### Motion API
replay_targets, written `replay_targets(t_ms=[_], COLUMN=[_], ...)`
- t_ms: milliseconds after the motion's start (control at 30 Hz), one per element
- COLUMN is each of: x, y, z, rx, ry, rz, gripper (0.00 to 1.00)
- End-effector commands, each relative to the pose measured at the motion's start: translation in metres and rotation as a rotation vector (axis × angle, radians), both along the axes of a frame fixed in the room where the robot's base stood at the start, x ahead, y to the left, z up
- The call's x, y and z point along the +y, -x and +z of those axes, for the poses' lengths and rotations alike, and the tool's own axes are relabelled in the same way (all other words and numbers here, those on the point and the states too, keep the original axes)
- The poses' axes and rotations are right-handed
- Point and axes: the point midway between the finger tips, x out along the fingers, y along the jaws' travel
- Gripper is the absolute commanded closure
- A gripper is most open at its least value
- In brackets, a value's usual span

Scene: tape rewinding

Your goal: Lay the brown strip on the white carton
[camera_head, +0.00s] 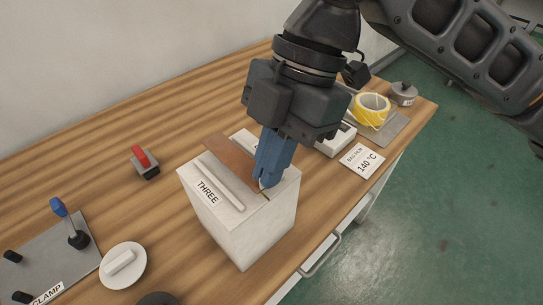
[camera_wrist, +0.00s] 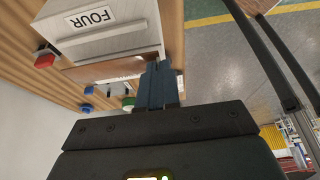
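The white carton (camera_head: 255,230) stands on the wooden table in the head view, with a raised white bar and the label THREE on its top. The brown strip (camera_head: 228,155) slants across the carton's top behind the bar, its near end at my fingers. My gripper (camera_head: 262,187) points down at the carton's right part, its blue fingers close together around the strip's near end. In the wrist view the strip (camera_wrist: 100,69) runs left from my fingers (camera_wrist: 158,70), below a white block (camera_wrist: 110,30) labelled FOUR. My gripper hides part of the strip; I cannot tell how much rests on the carton.
A yellow tape roll (camera_head: 373,107), a grey weight (camera_head: 404,93) and a 140 °C card (camera_head: 362,161) lie right of the arm. A red-topped switch (camera_head: 144,162), a clamp plate (camera_head: 45,262) and a white dish (camera_head: 123,266) are at the left. The back-left table is clear.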

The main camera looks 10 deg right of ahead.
Motion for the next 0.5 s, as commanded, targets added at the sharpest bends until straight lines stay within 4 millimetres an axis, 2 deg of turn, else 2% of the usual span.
replay_targets(t_ms=[500], x=[0.0], y=[0.0], z=[-0.014], rx=[0.001], ry=[-0.002], rz=[0.0], gripper=[1.0])
